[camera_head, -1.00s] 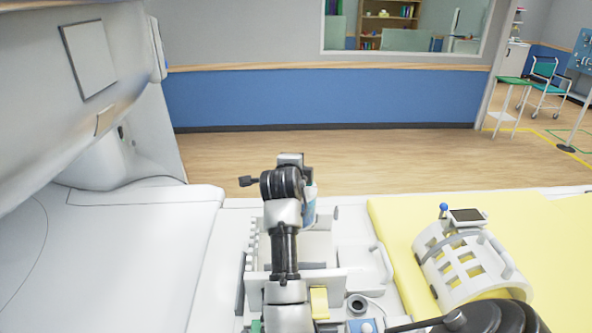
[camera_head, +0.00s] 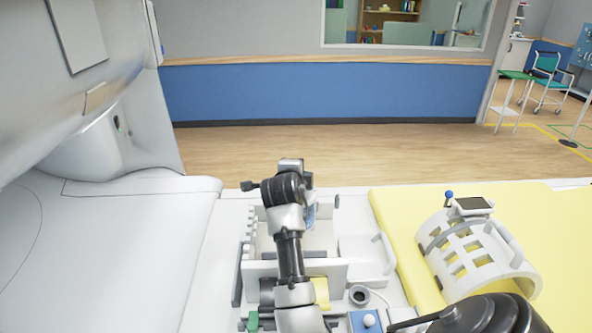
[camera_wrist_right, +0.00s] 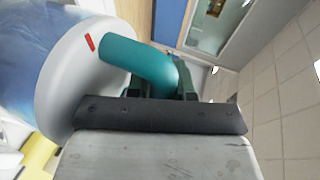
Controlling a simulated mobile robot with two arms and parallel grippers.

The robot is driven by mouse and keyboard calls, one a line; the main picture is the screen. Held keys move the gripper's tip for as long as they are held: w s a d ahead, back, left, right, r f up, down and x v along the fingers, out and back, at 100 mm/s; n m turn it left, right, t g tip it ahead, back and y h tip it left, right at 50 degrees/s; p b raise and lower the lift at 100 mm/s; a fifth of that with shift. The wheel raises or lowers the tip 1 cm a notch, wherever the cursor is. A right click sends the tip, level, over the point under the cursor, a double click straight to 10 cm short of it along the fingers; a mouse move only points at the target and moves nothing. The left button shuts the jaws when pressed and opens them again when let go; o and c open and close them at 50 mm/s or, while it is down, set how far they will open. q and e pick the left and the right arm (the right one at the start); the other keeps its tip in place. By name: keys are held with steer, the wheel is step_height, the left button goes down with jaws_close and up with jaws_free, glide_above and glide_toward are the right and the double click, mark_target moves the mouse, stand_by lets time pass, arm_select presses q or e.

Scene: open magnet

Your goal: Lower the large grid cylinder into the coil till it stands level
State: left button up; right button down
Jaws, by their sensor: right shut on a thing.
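The large grid cylinder shows in the right wrist view as a big pale cylinder (camera_wrist_right: 70,75) with a bluish body, a red mark and a teal handle (camera_wrist_right: 140,66). My right gripper (camera_wrist_right: 158,88) is shut on that handle. In the head view my right gripper (camera_head: 300,178) is above the white tray, and its arm hides most of the cylinder; only a bluish strip (camera_head: 310,214) shows behind it. The coil (camera_head: 470,252) is a white, curved cage with square openings, on the yellow pad to the right. The cylinder is apart from it. My left gripper is not in view.
The white tray (camera_head: 330,240) has slots and upright walls. A yellow block (camera_head: 321,293), a round holder (camera_head: 359,296) and a blue box (camera_head: 364,320) sit near it. The yellow pad (camera_head: 400,215) is clear left of the coil. The white scanner stands at left.

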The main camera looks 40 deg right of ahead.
step_height(320, 180, down, 6)
steer(key=b, duration=0.4)
steer(key=shift+f, duration=0.1)
step_height(320, 180, down, 5)
steer(key=b, duration=0.5)
steer(key=shift+f, duration=0.1)
steer(key=shift+s+a, duration=0.2)
steer(key=shift+a, duration=0.05)
stand_by(0.4)
steer(key=shift+f+b, duration=0.45)
steer(key=shift+b, duration=0.05)
stand_by(0.5)
steer(key=c, duration=0.9)
jaws_free()
steer(key=shift+s, duration=0.1)
